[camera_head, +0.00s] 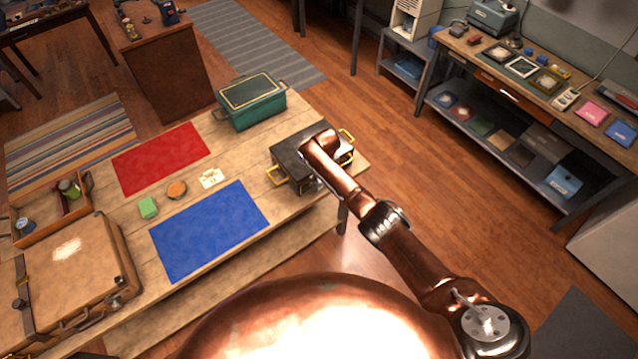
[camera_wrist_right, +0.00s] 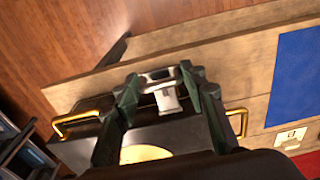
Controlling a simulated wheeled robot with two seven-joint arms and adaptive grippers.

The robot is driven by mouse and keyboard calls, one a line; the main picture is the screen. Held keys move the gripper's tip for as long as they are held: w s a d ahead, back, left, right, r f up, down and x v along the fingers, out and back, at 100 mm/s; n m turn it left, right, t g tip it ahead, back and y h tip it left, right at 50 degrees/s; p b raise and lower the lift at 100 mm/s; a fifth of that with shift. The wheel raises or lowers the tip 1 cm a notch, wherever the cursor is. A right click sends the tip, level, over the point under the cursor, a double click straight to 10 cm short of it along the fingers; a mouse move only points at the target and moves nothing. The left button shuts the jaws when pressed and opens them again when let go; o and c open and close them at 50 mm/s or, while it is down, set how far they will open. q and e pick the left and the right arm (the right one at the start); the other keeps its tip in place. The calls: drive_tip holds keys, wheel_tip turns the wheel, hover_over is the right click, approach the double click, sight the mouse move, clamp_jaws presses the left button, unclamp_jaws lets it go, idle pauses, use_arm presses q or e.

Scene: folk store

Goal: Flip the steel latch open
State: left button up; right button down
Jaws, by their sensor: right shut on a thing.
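A black box (camera_head: 290,157) with gold handles stands at the right end of the wooden table. In the right wrist view, the steel latch (camera_wrist_right: 167,98) shows on the side of this box. My right gripper (camera_wrist_right: 159,78) reaches over the box, with its two dark green fingers on either side of the latch, and is shut on it. The latch's contact with the fingertips is hard to see. In the head view my right arm covers part of the box and hides the latch. My left gripper is in neither view.
A green case (camera_head: 250,103) stands left of the box. The floor right of the table is clear up to a workbench (camera_head: 520,85).

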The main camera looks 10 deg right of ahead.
drive_tip(key=shift+a, duration=0.2)
drive_tip(key=c, duration=1.5)
unclamp_jaws()
drive_tip(key=shift+d, duration=0.1)
drive_tip(key=shift+r, duration=0.2)
wheel_tip(320, 180, up, 12)
drive_tip(key=shift+s+f, duration=0.25)
drive_tip(key=shift+s, duration=0.1)
drive_tip(key=shift+d, duration=0.1)
